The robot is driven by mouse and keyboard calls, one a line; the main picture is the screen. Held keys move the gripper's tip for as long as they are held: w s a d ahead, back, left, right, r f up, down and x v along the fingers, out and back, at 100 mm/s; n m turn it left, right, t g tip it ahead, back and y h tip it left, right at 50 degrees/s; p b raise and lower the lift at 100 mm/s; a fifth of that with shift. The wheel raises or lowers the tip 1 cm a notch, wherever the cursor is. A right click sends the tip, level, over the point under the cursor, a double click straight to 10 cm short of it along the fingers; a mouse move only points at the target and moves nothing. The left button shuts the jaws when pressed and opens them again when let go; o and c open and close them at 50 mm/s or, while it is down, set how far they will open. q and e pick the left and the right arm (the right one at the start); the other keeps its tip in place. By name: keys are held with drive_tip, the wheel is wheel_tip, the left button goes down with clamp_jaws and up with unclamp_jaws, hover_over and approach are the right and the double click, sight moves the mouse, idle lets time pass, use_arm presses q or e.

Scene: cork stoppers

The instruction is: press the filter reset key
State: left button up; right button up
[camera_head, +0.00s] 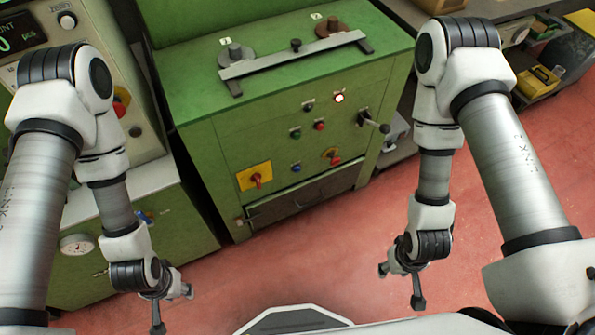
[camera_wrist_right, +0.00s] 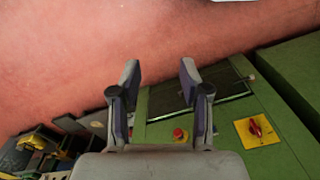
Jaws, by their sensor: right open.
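A green machine cabinet (camera_head: 215,135) stands ahead with a front panel of several small controls. These are a black button (camera_head: 308,106), a lit white button (camera_head: 339,98), a green button (camera_head: 295,134), a red button (camera_head: 319,125) and a blue button (camera_head: 296,168). I cannot read any label, so I cannot tell which is the filter reset key. My left gripper (camera_head: 172,308) hangs low, left of the cabinet, fingers apart and empty.
The panel also has a red switch on a yellow plate (camera_head: 258,180), a red mushroom knob (camera_head: 332,157) and a protruding lever (camera_head: 372,122). Another machine stands left, shelving right. The red floor (camera_head: 320,260) in front is clear.

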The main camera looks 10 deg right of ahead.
clamp_jaws()
idle(1.0)
